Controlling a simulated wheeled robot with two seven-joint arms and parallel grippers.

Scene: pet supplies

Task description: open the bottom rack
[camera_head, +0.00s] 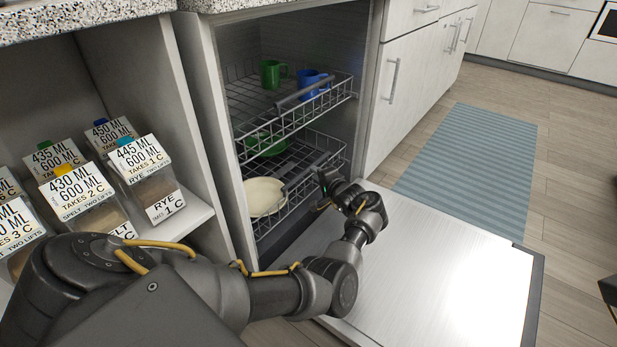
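The dishwasher stands open, with its door (450,262) folded down flat. The bottom rack (262,229) is a grey wire basket inside the cavity, holding a cream plate (265,197) and a green dish (266,143) farther back. A dark handle bar runs along the rack's front edge. My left gripper (322,181) is at that front edge, beside or touching the handle; its fingers are small and partly hidden, so I cannot tell whether they are closed. My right gripper is not in view.
The top rack (246,119) holds a green mug (271,73) and a blue mug (311,84). A shelf at left holds several labelled containers (147,170). A striped blue rug (470,165) lies on the floor beyond the door.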

